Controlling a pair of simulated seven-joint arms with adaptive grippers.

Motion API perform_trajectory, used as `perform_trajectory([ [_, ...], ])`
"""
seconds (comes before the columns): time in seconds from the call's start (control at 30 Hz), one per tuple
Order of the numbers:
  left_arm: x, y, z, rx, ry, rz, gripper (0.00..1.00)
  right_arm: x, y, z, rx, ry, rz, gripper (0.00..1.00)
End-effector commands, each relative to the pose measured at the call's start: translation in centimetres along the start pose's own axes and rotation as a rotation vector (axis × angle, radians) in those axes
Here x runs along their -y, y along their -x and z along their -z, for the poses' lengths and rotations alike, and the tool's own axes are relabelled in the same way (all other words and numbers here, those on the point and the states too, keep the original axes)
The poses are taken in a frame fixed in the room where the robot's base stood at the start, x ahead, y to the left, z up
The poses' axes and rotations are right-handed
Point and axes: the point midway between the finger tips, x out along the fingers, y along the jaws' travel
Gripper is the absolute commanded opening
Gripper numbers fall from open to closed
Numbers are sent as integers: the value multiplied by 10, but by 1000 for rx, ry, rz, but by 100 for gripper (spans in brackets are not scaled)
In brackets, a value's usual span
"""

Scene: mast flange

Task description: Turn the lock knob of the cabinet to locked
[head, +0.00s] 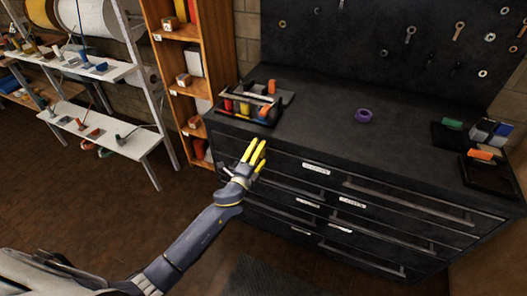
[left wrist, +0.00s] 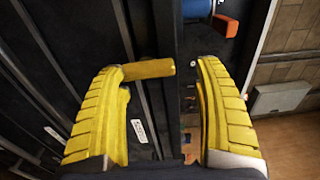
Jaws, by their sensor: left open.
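The black cabinet (head: 330,205) with several drawers fills the middle and right of the head view. My left gripper (head: 257,153) is at the upper left part of its drawer front. In the left wrist view my left gripper (left wrist: 164,80) is open, with two yellow ribbed fingers. A brass-yellow bar-shaped knob (left wrist: 150,69) lies crosswise between the fingertips; its left end is close to the left finger. I cannot tell whether they touch. In the head view the knob is hidden by the gripper. My right gripper is not in view.
On the cabinet top are a black organiser (head: 240,108) with coloured items, a purple ring (head: 364,116) and dark trays (head: 488,176) at the right. Long drawer handles (head: 405,200) stick out from the front. A white shelf rack (head: 95,135) stands at the left.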

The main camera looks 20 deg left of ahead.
Motion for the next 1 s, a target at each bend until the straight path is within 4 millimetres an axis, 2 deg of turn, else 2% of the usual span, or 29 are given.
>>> perform_trajectory([
  [0.03, -21, 23, 4, -6, 1, -36, 87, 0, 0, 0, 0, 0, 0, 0],
  [0.4, -18, 72, 3, -3, 4, -33, 87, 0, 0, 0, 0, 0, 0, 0],
  [0.63, -17, 84, 2, -2, 3, -32, 87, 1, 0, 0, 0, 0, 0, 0],
  [1.0, -17, 85, 2, -2, 4, -32, 87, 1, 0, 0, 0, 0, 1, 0],
])
